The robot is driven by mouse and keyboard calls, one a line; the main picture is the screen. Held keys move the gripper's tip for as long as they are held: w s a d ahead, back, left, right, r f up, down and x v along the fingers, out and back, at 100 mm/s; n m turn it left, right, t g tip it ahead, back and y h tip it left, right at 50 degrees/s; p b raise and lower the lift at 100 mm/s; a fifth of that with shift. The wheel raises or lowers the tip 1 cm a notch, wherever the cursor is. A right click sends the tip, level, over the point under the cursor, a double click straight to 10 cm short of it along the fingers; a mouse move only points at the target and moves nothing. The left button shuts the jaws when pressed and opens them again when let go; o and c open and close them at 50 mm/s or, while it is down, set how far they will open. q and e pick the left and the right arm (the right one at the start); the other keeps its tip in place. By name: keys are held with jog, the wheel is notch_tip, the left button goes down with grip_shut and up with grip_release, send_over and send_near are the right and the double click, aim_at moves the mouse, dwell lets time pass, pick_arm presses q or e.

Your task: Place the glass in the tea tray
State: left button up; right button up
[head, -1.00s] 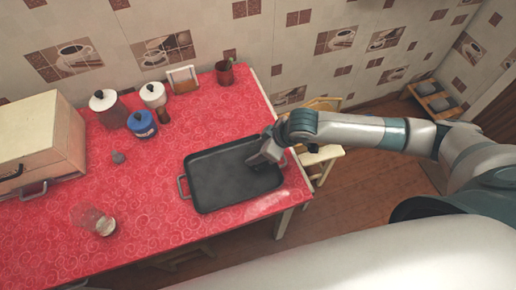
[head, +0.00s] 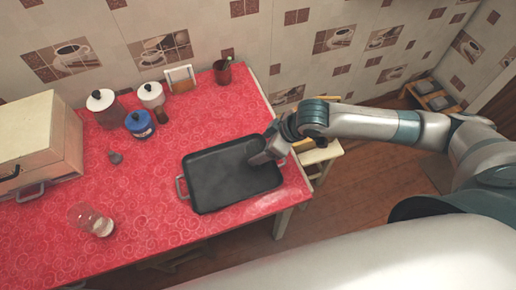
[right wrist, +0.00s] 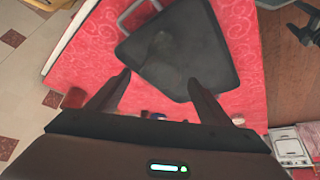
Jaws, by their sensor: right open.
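A small pale shape in the right wrist view (right wrist: 238,120), beyond the tray's edge, is probably the same glass. The black tea tray (head: 225,187) with metal handles lies flat near the table's right end; it also shows in the right wrist view (right wrist: 225,75). My right gripper (head: 262,158) is open and empty over the tray's right part; its fingers are spread in the right wrist view (right wrist: 112,88). My left gripper is out of view.
A cream box (head: 40,145) is at the left. A small grey object (head: 115,157) lies on the cloth. Free cloth lies between glass and tray.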

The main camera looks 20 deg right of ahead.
jog(key=b+v, duration=0.1)
jog(key=v, duration=0.7)
jog(key=shift+a, duration=0.1)
dwell(0.4)
